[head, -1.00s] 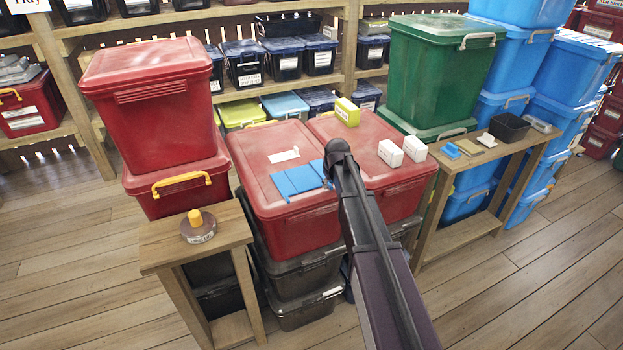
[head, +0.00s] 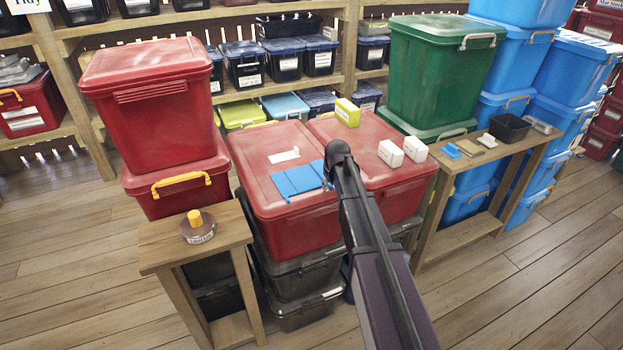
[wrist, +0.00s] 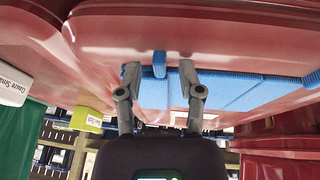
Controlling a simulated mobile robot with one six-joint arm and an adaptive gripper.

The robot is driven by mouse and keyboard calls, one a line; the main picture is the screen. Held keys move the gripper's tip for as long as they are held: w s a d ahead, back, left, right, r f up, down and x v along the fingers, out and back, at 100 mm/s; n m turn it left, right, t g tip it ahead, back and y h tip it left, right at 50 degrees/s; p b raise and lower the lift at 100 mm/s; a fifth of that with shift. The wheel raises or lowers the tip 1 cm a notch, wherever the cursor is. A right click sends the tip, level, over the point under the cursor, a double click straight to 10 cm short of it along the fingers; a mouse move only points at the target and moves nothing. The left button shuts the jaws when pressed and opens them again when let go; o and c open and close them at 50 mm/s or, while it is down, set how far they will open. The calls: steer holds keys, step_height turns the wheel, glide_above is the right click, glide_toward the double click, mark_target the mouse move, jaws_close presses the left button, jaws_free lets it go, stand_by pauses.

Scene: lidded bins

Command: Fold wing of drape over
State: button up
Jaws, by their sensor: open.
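The blue drape (head: 297,181) lies flat on the left red bin lid (head: 262,209), with fold lines across it. Its right end is hidden by my arm in the head view. In the wrist view the drape (wrist: 228,90) runs along the lid, and a small blue tab (wrist: 159,64) sticks out from it. My gripper (wrist: 159,72) is open, with one fingertip on each side of the tab in the picture. I cannot tell whether the fingers touch it. In the head view my arm hides the fingers.
A white slip (head: 284,155) lies behind the drape. A yellow-green box (head: 347,112) and two white boxes (head: 390,153) (head: 415,148) stand on the right red lid (head: 375,135). A tall red bin (head: 150,100) stands left, and a green bin (head: 440,75) behind right.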

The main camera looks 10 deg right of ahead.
steer(key=shift+f+b, duration=0.4)
stand_by(0.6)
stand_by(0.6)
jaws_close()
steer(key=shift+r, duration=0.15)
steer(key=shift+w+d+r+y+p, duration=0.1)
steer(key=shift+y+p, duration=0.2)
steer(key=shift+p, duration=0.05)
steer(key=shift+r+g+y, duration=0.2)
steer(key=shift+g+y, duration=0.1)
steer(key=shift+y, duration=0.2)
steer(key=shift+d, duration=0.1)
